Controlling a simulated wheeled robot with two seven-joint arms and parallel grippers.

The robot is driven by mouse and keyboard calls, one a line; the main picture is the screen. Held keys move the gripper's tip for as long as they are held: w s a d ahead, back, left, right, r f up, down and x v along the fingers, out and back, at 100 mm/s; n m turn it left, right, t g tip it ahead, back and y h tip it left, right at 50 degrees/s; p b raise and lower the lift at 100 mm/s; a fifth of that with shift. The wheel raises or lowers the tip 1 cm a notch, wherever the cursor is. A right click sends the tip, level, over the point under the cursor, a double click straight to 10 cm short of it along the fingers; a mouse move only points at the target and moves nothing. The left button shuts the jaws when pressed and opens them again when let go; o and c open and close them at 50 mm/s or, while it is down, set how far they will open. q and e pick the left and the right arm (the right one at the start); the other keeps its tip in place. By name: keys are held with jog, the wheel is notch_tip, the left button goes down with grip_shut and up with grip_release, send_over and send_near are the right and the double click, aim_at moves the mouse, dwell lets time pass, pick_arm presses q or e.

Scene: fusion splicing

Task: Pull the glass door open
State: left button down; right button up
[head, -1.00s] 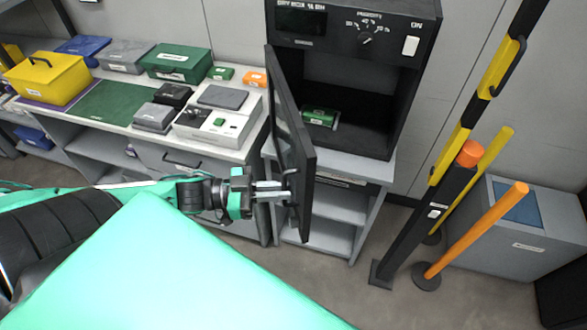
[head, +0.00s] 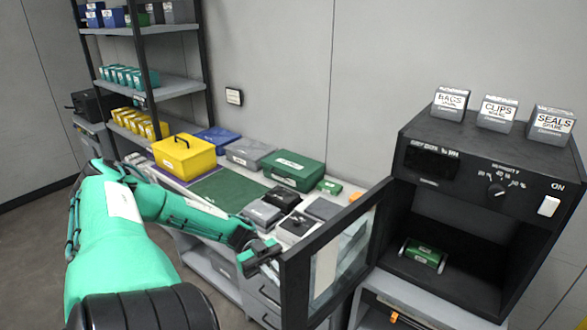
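The black dry cabinet (head: 420,198) stands at the right with its front open. Its framed glass door (head: 338,262) is swung out to the left, and I see through the pane. A green item with grey ends (head: 423,255) sits on the cabinet floor. My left gripper (head: 262,254) is at the door's free edge, on its left side. The door handle is hidden, and I cannot tell whether the fingers are closed on it. My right gripper is out of view.
Left of the door, the bench holds a yellow case (head: 185,160), a green box (head: 292,171), a green mat (head: 225,190) and small grey devices. Labelled boxes (head: 498,112) stand on the cabinet top. A shelf rack (head: 160,88) stands at the back left.

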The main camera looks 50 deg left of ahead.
pick_arm(q)
jog(key=shift+a, duration=1.1)
jog(key=c, duration=1.5)
grip_release()
jog(key=shift+w+f, duration=0.1)
jog(key=shift+w, duration=0.1)
jog(key=shift+s+a+b, duration=0.15)
jog(key=shift+a+b, duration=1.3)
jog(key=shift+a, duration=2.05)
jog(key=shift+s+a+b, duration=0.1)
jog(key=shift+a+b, duration=1.35)
jog(key=shift+a, duration=2)
jog(key=shift+f, duration=0.1)
